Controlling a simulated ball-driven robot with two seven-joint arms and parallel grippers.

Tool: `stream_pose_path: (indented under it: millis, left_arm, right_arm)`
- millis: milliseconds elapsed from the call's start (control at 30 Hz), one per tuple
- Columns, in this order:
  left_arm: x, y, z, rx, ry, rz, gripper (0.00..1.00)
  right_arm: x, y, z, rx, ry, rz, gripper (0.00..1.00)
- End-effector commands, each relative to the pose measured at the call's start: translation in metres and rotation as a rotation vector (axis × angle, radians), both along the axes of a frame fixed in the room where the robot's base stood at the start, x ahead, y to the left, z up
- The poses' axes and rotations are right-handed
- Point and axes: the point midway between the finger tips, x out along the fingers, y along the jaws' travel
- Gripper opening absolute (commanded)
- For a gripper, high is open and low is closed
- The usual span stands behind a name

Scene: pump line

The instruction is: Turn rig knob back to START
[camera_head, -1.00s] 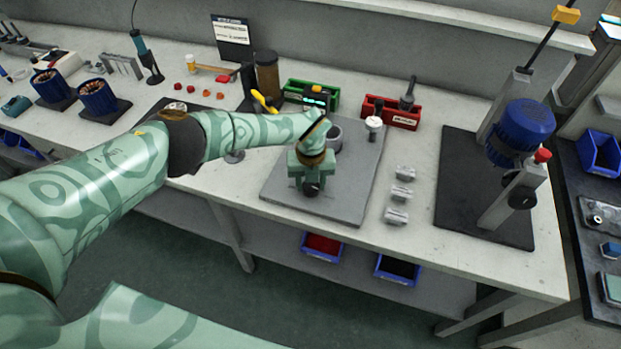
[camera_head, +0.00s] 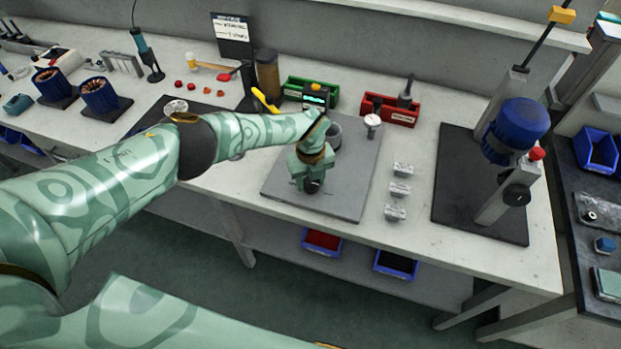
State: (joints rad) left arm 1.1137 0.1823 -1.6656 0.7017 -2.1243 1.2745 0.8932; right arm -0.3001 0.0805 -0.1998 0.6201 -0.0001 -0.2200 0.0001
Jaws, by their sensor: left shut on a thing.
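The rig stands on a grey plate (camera_head: 345,200) in the middle of the bench, with a lit display (camera_head: 315,99) at its back and a grey cylindrical part (camera_head: 334,133) behind my gripper. A dark round knob (camera_head: 313,187) shows at the front, at the fingertips. My left gripper (camera_head: 311,179) reaches in from the left and is shut on the knob, rolled at a tilt. The gripper hides most of the rig's middle, and I cannot read the knob's marking. My right gripper is not in view.
A white-topped gauge (camera_head: 372,121) stands on the plate's back right. Several small metal blocks (camera_head: 399,189) lie right of the plate. A red bin (camera_head: 392,111) and a green bin (camera_head: 312,92) stand behind. A blue motor stand (camera_head: 517,128) is at the right.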

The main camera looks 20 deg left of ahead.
Motion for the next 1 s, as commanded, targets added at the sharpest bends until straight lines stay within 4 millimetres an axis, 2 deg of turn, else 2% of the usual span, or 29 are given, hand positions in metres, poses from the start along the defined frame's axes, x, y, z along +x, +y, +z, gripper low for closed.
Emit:
stream_pose_path:
  millis: [67,100,133,167,433,567,800,1000]
  left_arm:
    - [0.002,0.001,0.002,0.000,-0.005,0.002,0.20]
    - [0.002,0.001,0.002,0.000,-0.005,0.002,0.54]
    - [0.002,0.001,0.002,0.000,-0.005,0.002,0.62]
    - [0.002,0.001,0.002,0.000,-0.005,0.002,0.64]
    - [0.001,0.000,0.002,0.000,-0.002,0.000,0.64]
    - [0.001,0.001,0.015,-0.001,-0.004,-0.001,0.64]
    - [0.002,0.001,0.076,0.000,-0.007,-0.001,0.64]
    - [0.002,0.001,0.126,0.000,-0.006,-0.001,0.64]
  right_arm:
    - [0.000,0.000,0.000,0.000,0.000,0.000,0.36]
    - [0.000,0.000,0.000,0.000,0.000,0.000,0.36]
    - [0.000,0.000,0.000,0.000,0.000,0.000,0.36]
    - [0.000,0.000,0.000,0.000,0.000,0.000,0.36]
    - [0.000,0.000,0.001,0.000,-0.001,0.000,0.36]
    - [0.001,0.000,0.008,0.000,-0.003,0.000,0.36]
    - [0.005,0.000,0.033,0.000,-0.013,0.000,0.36]
    - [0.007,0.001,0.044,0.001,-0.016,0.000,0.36]
